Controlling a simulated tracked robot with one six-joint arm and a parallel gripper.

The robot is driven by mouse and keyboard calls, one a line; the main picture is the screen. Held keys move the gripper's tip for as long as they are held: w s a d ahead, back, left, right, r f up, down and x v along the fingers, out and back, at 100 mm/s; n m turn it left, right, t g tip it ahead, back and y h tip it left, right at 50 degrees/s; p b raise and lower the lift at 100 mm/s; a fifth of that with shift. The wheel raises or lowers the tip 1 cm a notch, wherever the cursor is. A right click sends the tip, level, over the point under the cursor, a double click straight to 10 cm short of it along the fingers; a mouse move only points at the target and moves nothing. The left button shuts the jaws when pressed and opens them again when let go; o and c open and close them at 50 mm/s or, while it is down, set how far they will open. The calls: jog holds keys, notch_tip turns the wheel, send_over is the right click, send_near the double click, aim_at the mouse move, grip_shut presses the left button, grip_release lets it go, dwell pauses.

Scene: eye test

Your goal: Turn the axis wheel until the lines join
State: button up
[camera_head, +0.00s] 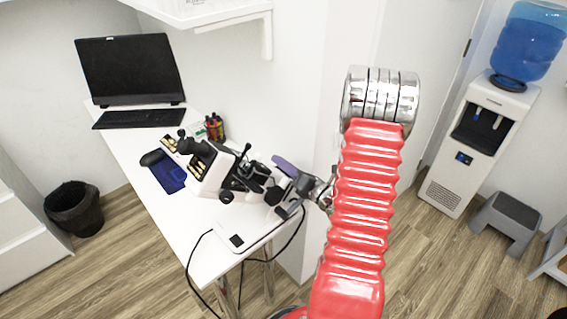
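A white and black optical instrument (213,172) stands on the white desk (208,262), with dark eyepieces at its upper left. Black knobs and jointed parts (256,178) crowd its right side. I cannot tell which of these is the axis wheel, and no lines are visible. My red, ribbed arm covers the right of the desk area. My gripper (292,198), grey and dark, is at the instrument's right side, close to the black parts. Its fingers blend with them, so I cannot tell whether they touch or are open.
A monitor (130,68) and keyboard (139,118) are at the desk's far end. A pen cup (215,128) stands behind the instrument, a blue cloth-like item (168,176) left of it. A black cable hangs off the front edge. A water dispenser (477,143) and grey stool (507,219) stand right.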

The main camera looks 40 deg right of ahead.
grip_shut()
jog(key=shift+s+m+t+h, duration=0.35)
jog(key=shift+m+t+h, duration=0.15)
jog(key=shift+h, duration=0.3)
jog(key=shift+o, duration=2.3)
grip_release()
jog(key=shift+s, duration=0.1)
jog(key=s+f, duration=0.1)
jog(key=s, duration=1.2)
jog(key=shift+s+a, duration=0.3)
jog(key=shift+a, duration=0.05)
